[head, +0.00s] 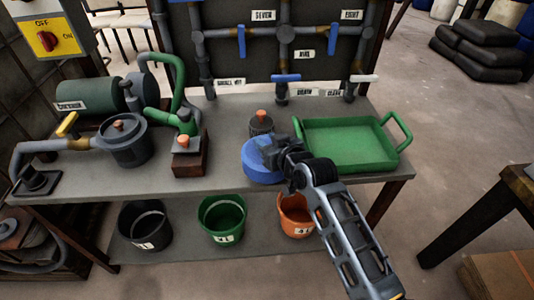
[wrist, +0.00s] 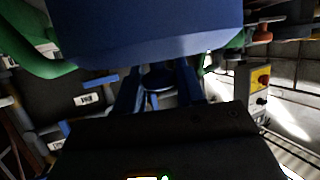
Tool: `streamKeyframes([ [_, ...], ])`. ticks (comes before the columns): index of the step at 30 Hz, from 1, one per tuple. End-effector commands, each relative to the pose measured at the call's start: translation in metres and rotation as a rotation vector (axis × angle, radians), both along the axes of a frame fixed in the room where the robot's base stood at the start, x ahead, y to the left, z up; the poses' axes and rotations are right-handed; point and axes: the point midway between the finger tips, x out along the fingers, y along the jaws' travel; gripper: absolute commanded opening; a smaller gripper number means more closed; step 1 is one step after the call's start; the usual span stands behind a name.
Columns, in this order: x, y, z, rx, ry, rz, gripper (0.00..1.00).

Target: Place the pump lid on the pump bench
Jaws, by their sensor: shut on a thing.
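The pump lid, a thick blue disc (head: 258,172), is at the front edge of the pump bench (head: 230,125), left of the green tray. My gripper (head: 272,152) is shut on it from the upper right. I cannot tell whether the lid touches the bench top or hangs just above it. In the wrist view the blue lid (wrist: 150,32) fills the top middle, beyond my gripper's two fingers (wrist: 158,85). The part of the lid between the fingers is hard to make out.
A green tray (head: 398,163) stands to the right. A dark ribbed part with an orange top (head: 261,122) stands just behind the lid. A brown block with a green fitting (head: 190,163) and a grey pump (head: 125,148) stand left. Bare bench lies between. Buckets (head: 222,222) stand below.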

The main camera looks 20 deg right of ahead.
Motion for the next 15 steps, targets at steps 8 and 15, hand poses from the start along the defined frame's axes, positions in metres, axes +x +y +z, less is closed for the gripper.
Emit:
streamKeyframes([
  [8,0.000,0.000,-0.029,0.001,0.002,0.000,0.00],
  [15,0.000,0.000,-0.039,-0.001,-0.001,-0.001,0.00],
])
